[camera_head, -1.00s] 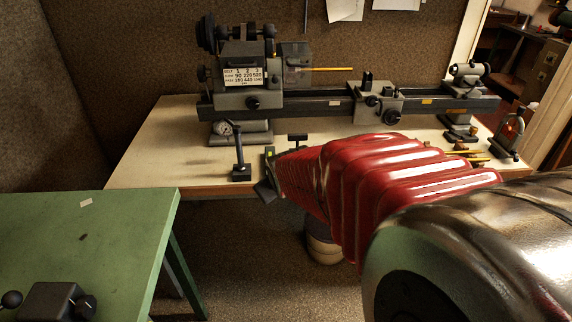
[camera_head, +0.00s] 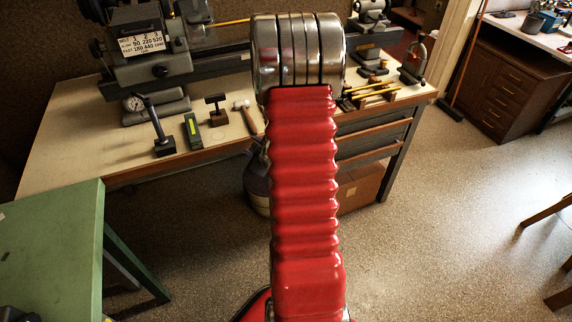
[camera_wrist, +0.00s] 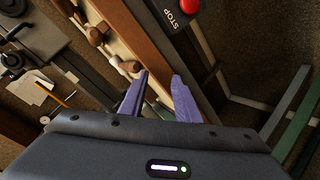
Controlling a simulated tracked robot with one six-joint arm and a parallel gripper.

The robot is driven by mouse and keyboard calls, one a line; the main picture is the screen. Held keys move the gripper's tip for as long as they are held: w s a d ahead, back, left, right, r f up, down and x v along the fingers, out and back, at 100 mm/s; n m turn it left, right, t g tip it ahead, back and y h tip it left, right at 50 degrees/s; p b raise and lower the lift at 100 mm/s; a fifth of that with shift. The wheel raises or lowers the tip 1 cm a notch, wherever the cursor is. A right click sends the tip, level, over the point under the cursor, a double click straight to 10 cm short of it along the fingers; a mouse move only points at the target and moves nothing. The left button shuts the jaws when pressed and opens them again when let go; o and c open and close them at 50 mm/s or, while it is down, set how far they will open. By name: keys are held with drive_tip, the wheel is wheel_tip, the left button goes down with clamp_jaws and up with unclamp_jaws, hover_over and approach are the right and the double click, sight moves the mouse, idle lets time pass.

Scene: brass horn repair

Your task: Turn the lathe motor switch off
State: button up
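In the wrist view, a round red button (camera_wrist: 189,5) sits on a dark box (camera_wrist: 167,4) marked STOP in white. It is cut off by the top edge, and any other control on it is out of frame. My gripper (camera_wrist: 160,76) has two purple fingers apart with nothing between them, and the box is beyond and to the right of the fingertips. In the head view, the grey lathe (camera_head: 150,71) with its belt speed plate stands on the workbench. My arm covers part of the lathe and bench front; the STOP box and my gripper do not show there.
The workbench (camera_head: 60,150) carries a gauge, small stands, a hammer (camera_head: 245,115) and brass rods (camera_head: 372,92). A green table (camera_head: 50,240) stands at the left. A jug-like vessel (camera_head: 257,180) is under the bench. Open floor (camera_head: 440,200) lies to the right.

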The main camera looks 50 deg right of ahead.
drive_tip(key=s+d+f+m+t+h, duration=0.1)
drive_tip(key=s+d+f+t+h, duration=0.1)
drive_tip(key=s+f, duration=0.5)
drive_tip(key=s+d+f+m+t+h, duration=0.1)
drive_tip(key=s+d+f+t+h, duration=0.1)
drive_tip(key=s+f, duration=0.6)
drive_tip(key=shift+s+d, duration=0.3)
drive_tip(key=shift+s, duration=0.9)
drive_tip(key=x, duration=1.4)
drive_tip(key=shift+s+r, duration=0.1)
drive_tip(key=shift+r, duration=0.05)
drive_tip(key=shift+c, duration=0.3)
